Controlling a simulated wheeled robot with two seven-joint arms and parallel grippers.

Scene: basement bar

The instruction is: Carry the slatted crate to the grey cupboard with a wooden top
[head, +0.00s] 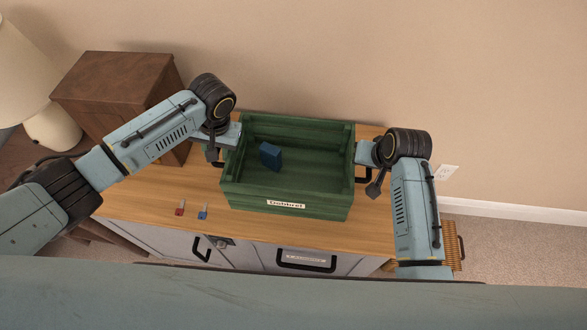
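The green slatted crate (287,203) stands upright on the wooden top (160,200) of the grey cupboard (245,258). A small dark blue box (270,156) is inside it. A pale label is on the crate's front, and a dark handle shows at each end. My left gripper (217,152) is at the crate's left end, close to the handle there. My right gripper (369,172) is at the right end, close to the other handle. The fingers are small and partly hidden by my wrists, so I cannot tell whether either one grips a handle.
A small red item (180,209) and a small blue item (203,213) lie on the wooden top, left of the crate. The wall is close behind.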

